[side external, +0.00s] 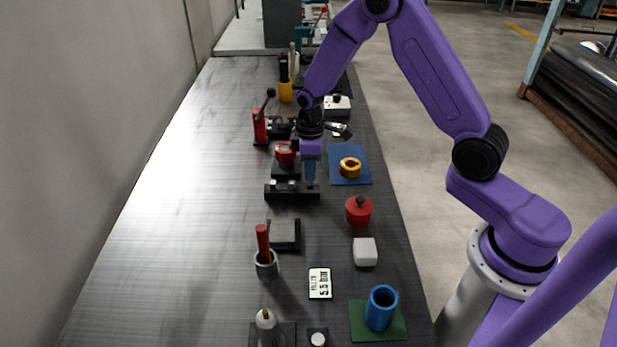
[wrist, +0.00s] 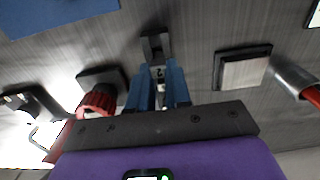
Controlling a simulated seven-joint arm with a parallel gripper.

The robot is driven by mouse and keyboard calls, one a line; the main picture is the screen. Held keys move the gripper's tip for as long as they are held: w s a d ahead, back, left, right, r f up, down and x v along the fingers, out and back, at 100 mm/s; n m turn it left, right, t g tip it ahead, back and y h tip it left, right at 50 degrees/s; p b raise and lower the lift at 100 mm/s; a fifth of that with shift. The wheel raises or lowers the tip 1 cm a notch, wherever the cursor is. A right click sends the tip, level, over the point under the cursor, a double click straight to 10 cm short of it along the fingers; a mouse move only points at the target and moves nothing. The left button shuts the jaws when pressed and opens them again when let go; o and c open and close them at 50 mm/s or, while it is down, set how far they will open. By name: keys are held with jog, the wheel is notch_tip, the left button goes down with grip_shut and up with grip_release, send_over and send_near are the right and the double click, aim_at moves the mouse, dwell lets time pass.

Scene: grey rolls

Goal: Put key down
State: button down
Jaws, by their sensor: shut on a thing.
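My gripper (side external: 310,181), with blue fingers, points down over the right end of a low black rack (side external: 281,194). In the wrist view my gripper (wrist: 158,92) is shut on a small grey metal piece (wrist: 158,74), which I take to be the key. Its shape is mostly hidden between the fingers. The black end of the rack (wrist: 153,42) shows just past the fingertips. I cannot tell whether the key touches the rack. Small knob-like pieces stand on the rack to the left of the fingers.
A red knob on a black base (wrist: 98,100) stands close behind the rack. Nearer are a grey-topped block (side external: 284,234), a red pot (side external: 358,211) and a cup (side external: 266,268) holding a red handle.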

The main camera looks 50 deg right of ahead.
jog(key=shift+w+f, duration=0.2)
jog(key=shift+f, duration=0.1)
jog(key=shift+w+f, duration=0.1)
jog(key=shift+f, duration=1.45)
jog(key=shift+f, duration=0.1)
jog(key=c, duration=1.1)
grip_release()
jog(key=shift+o, duration=0.2)
